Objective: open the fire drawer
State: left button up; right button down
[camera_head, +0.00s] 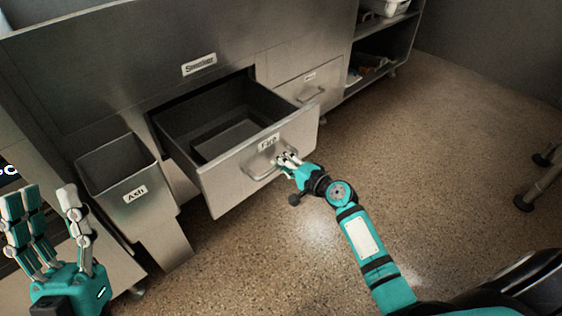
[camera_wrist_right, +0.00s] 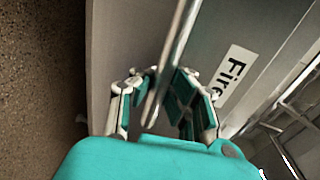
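The fire drawer (camera_head: 225,182) is a grey metal drawer with a white "Fire" label (camera_head: 269,142). It stands pulled well out of the cabinet, and its inside shows. Its bar handle (camera_head: 262,163) is on the front panel. My right gripper (camera_head: 288,158) is at the right end of this handle. In the right wrist view its fingers (camera_wrist_right: 165,78) curl in around the handle bar (camera_wrist_right: 172,62), with the "Fire" label (camera_wrist_right: 234,72) beside them. My left gripper (camera_head: 55,208) is open and empty at the lower left, away from the drawer.
An "Ash" bin (camera_head: 135,190) stands left of the drawer. A "Smoker" label (camera_head: 199,64) is on the cabinet above. A smaller shut drawer (camera_head: 308,88) is to the right, before open shelves (camera_head: 385,50). The speckled floor in front is clear; stool legs (camera_head: 540,180) stand far right.

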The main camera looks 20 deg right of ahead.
jog(key=c, duration=1.3)
grip_release()
jog(key=v, duration=1.2)
jog(key=shift+a+r, duration=0.1)
jog(key=shift+a, duration=0.05)
